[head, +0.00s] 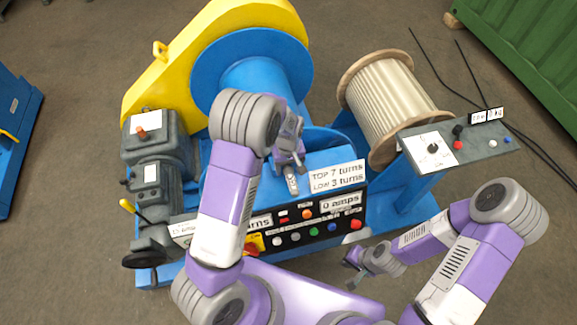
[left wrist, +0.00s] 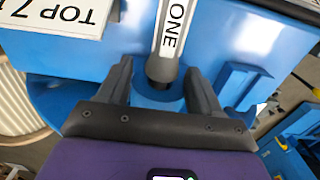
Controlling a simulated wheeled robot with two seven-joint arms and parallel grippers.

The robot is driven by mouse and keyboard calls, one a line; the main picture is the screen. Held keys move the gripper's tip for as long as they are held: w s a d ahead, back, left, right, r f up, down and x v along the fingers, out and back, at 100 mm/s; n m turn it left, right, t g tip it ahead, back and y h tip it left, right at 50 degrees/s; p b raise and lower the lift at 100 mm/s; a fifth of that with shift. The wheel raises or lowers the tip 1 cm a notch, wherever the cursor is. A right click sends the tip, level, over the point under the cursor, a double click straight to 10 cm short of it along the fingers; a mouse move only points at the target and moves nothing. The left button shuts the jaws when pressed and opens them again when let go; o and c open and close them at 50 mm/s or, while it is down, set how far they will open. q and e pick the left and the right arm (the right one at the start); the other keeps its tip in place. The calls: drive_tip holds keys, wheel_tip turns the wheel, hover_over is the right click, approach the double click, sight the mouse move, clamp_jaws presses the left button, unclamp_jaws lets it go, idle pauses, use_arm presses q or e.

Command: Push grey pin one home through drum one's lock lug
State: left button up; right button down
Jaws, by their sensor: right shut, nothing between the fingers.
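A grey bar labelled ONE (left wrist: 172,30), which looks like grey pin one, shows in the left wrist view. Its dark rounded end lies over a round blue part; I cannot tell whether it has entered a hole. In the head view a small grey labelled piece (head: 292,184) at the blue housing's top edge appears to be the same bar. My left gripper (left wrist: 161,68) is open, its fingers either side of the dark end with gaps. It also shows in the head view (head: 289,163). My right gripper (head: 354,279) is shut and empty, low at the right. The lock lug cannot be clearly made out.
The large blue drum (head: 252,72) stands behind my left arm, beside a yellow guard (head: 150,85). A control panel (head: 315,228) faces me. A rope reel (head: 390,100) and grey control box (head: 455,143) stand to the right. Open floor lies at lower right.

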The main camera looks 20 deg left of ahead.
sight(288, 167)
use_arm(q)
drive_tip(key=shift+a, duration=0.25)
wheel_tip(288, 167, up, 8)
drive_tip(key=shift+d+f+p, duration=0.15)
drive_tip(key=shift+f+p, duration=0.1)
drive_tip(key=shift+p, duration=0.05)
drive_tip(key=shift+c, duration=0.3)
